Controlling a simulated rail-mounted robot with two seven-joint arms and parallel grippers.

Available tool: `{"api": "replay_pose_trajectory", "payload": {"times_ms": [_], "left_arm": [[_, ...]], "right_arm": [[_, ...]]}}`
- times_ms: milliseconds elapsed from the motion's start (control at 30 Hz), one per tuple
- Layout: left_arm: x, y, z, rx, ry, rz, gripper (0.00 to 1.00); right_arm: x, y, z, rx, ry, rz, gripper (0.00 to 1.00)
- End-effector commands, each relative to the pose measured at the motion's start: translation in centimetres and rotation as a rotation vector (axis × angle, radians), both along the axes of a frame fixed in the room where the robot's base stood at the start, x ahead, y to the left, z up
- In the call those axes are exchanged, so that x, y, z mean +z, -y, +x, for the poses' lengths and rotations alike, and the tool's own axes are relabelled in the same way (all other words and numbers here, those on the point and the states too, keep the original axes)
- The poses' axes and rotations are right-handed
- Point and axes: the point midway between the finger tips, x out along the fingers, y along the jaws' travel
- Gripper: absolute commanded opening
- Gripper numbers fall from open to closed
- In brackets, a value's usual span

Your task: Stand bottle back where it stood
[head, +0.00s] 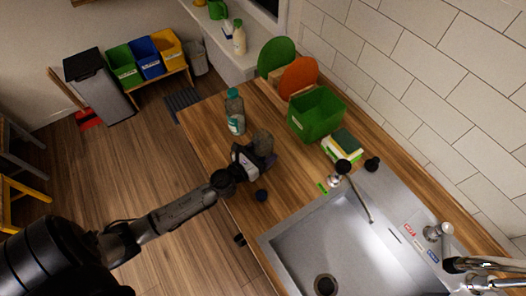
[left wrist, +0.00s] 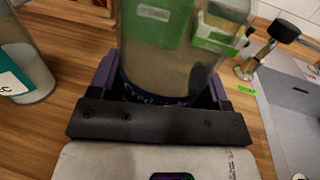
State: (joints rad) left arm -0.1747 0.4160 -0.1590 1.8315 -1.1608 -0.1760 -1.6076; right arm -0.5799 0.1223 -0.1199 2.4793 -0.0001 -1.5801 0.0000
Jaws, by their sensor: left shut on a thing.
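My left gripper (head: 254,158) is over the wooden counter and shut on a greyish see-through bottle (head: 263,140). In the left wrist view the bottle (left wrist: 175,55) stands between the jaws, with blue lettering low on its side; its top is cut off by the frame. I cannot tell whether its base touches the counter. A second bottle (head: 235,114), with a teal cap and label, stands upright on the counter just left of the gripper; part of it also shows in the left wrist view (left wrist: 22,65). My right gripper is not in view.
A green bin (head: 316,114) stands behind the held bottle, with a sponge (head: 342,146) beside it. The sink (head: 330,245) and a black-headed fixture (head: 343,167) are to the right. A small dark blue round thing (head: 261,195) lies near the counter's front edge. Bare counter (head: 205,135) shows at the left.

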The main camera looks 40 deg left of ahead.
Motion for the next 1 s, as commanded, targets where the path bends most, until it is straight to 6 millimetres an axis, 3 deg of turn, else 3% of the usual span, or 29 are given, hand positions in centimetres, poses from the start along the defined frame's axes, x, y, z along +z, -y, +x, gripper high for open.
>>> {"api": "replay_pose_trajectory", "payload": {"times_ms": [167,200,433,1000], "left_arm": [[-0.35,0.02,0.04,0.000,0.002,0.000,0.32],[-0.33,0.03,0.00,0.000,0.000,-0.001,0.74],[-0.30,0.03,0.00,0.000,0.000,-0.001,0.96],[0.02,0.44,-0.39,-0.006,0.000,-0.001,0.96]], "right_arm": [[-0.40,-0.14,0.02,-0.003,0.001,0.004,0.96],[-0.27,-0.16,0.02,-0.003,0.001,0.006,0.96],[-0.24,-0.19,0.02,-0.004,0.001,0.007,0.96],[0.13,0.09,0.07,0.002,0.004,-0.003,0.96]]}}
